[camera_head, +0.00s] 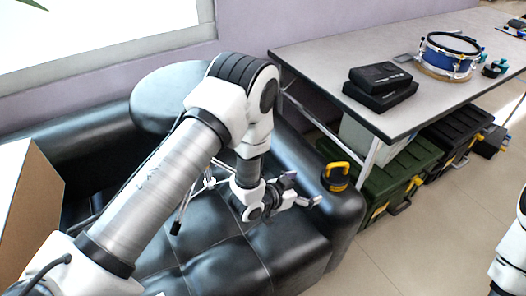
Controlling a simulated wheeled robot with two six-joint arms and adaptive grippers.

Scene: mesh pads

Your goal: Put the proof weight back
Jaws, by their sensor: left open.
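A black object with a yellow loop (336,177), which looks like the proof weight, rests upright at the near end of the black sofa's right armrest (345,212). My left gripper (305,190) is open and empty. It is just left of the black and yellow object in the picture, over the sofa seat, with a visible gap between them. My right arm shows only in part at the right edge, and its gripper is out of view.
A grey table (320,55) at the right holds black boxes (380,85) and a blue drum (448,55). Dark green and black cases (400,178) stand under it. A cardboard box (38,205) is at the left. The floor at the lower right is clear.

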